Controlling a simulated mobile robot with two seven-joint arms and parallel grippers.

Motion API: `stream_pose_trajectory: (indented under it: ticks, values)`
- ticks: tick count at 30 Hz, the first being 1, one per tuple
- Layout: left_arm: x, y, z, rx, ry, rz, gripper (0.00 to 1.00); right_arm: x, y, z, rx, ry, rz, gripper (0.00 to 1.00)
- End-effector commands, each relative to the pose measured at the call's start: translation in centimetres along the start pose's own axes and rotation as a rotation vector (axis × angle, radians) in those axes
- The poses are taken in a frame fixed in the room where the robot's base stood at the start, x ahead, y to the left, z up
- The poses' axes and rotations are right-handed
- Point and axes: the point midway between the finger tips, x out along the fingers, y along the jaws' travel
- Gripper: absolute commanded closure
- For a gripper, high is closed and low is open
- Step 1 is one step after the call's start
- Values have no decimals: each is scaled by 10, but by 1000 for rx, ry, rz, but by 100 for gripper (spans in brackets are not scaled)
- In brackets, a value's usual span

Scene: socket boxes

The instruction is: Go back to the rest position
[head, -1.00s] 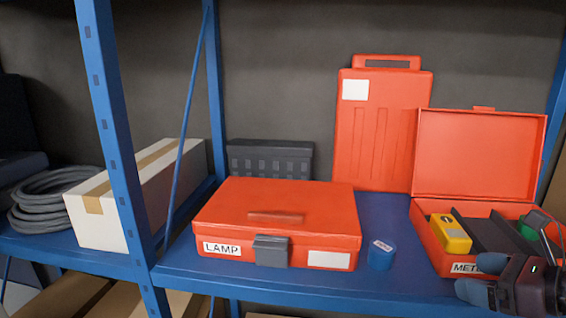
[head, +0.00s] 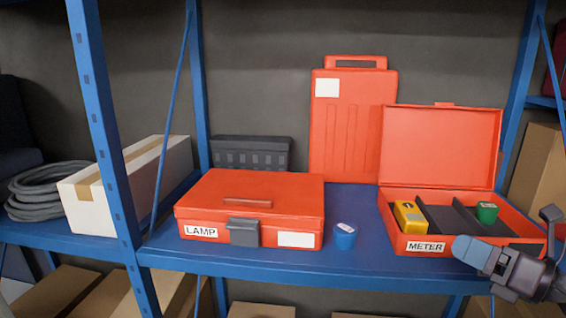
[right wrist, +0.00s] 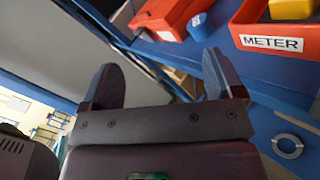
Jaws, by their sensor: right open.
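My right gripper (head: 508,232) is at the lower right of the head view, in front of the right end of the shelf. In the right wrist view my right gripper (right wrist: 163,85) has its two fingers apart with nothing between them. The open red METER box (head: 412,246) is behind and left of the gripper. It holds a yellow device (head: 408,217) in its left compartment and a green piece (head: 487,212) at the right. The closed red LAMP box (head: 250,205) sits to the left. My left gripper is not visible.
A small blue cylinder (head: 344,237) stands between the two boxes. A red case (head: 350,130) stands upright behind, beside a dark grey crate (head: 250,153). A blue upright post (head: 102,130), a white carton (head: 140,180) and a coiled grey hose (head: 42,190) are at the left.

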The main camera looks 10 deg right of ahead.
Motion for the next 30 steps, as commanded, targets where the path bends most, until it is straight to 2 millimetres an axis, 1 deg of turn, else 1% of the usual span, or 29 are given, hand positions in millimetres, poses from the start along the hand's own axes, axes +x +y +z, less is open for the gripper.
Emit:
stream_pose_trajectory:
  ticks: [1,4,8,11,14,15,17,19,20,21,22,23,24,26,27,30]
  values:
    - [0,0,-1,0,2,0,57,0,-3,0,100,-53,15,14]
    - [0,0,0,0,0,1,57,-2,-14,-1,328,-170,36,14]
    - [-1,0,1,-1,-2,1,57,-9,-39,-13,642,-321,29,14]
    - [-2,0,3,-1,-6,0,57,-16,-64,-32,890,-434,-3,14]
    - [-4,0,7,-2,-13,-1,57,-25,-90,-62,1140,-543,-57,14]
    - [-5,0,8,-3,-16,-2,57,-29,-100,-77,1241,-585,-83,14]
    - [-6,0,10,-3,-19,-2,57,-35,-113,-103,1392,-646,-130,14]
    - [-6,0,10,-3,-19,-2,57,-42,-126,-139,1570,-715,-193,14]
    - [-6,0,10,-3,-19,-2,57,-44,-130,-156,1647,-743,-222,14]
    - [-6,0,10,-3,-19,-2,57,-48,-135,-180,1748,-779,-263,14]
    - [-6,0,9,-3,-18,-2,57,-51,-136,-198,1820,-802,-294,14]
    - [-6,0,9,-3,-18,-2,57,-53,-137,-215,1889,-826,-324,14]
    - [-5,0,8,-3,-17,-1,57,-56,-136,-240,1982,-853,-365,14]
    - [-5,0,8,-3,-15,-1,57,-59,-132,-276,2111,-889,-424,14]
    - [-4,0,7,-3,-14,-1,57,-61,-127,-299,2191,-910,-460,14]
    - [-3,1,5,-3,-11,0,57,-63,-108,-349,2357,-946,-521,14]
